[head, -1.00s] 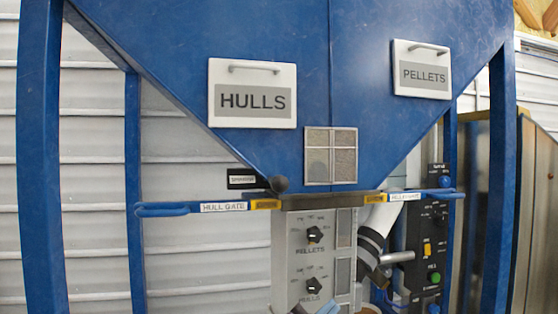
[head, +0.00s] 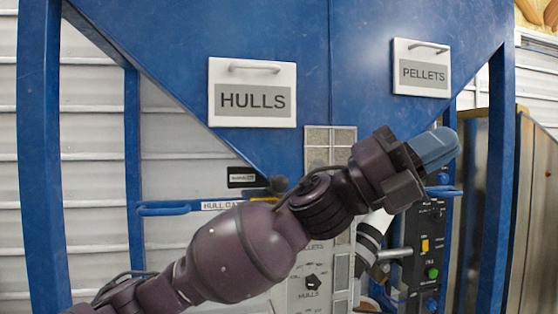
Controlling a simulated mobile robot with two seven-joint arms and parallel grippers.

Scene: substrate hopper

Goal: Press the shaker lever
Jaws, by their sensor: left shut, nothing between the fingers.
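The shaker lever shows as a dark round knob (head: 278,184) at the lower point of the blue hopper, just right of a small black label (head: 242,177) whose text is too small to read surely. My left arm crosses the middle of the head view from the lower left, passing close below and right of the knob in the picture. My left gripper (head: 436,149) is up and to the right of the knob, in front of the hopper's right slope. Its blue-grey fingers are shut and empty.
The blue hopper (head: 300,50) carries a HULLS panel (head: 252,91) and a PELLETS panel (head: 421,67). A blue hull gate handle (head: 160,209) juts left. A black control box (head: 425,250) with a green button stands lower right. My arm partly hides the dial panel (head: 312,283).

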